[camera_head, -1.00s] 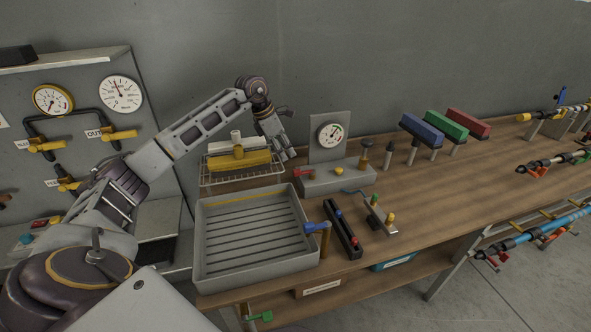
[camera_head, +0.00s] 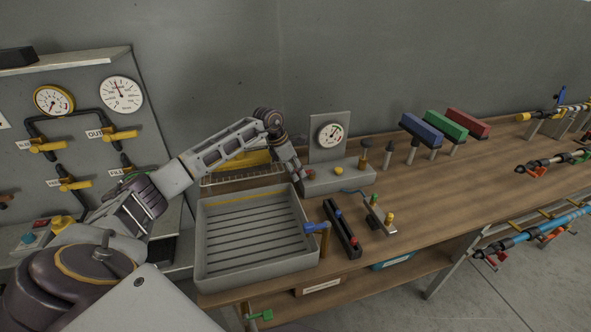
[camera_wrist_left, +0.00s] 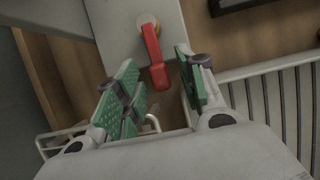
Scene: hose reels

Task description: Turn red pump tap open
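The red pump tap handle (camera_wrist_left: 153,55) shows in the left wrist view, a red lever on the end of the grey pump block. The block (camera_head: 345,178) stands on the bench in the head view, with a gauge panel at its back. My left gripper (camera_wrist_left: 158,85) is open, its green-padded fingers apart on either side of the lever's free end; I cannot tell whether either pad touches it. In the head view my left gripper (camera_head: 298,180) is at the block's left end and covers most of the red tap. My right gripper is not in view.
A grey slatted tray (camera_head: 255,235) sits in front of the gripper, with a wire rack (camera_head: 245,177) behind it. A blue-handled tap (camera_head: 316,228) is at the tray's right edge. A black strip (camera_head: 341,230) lies beside it.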

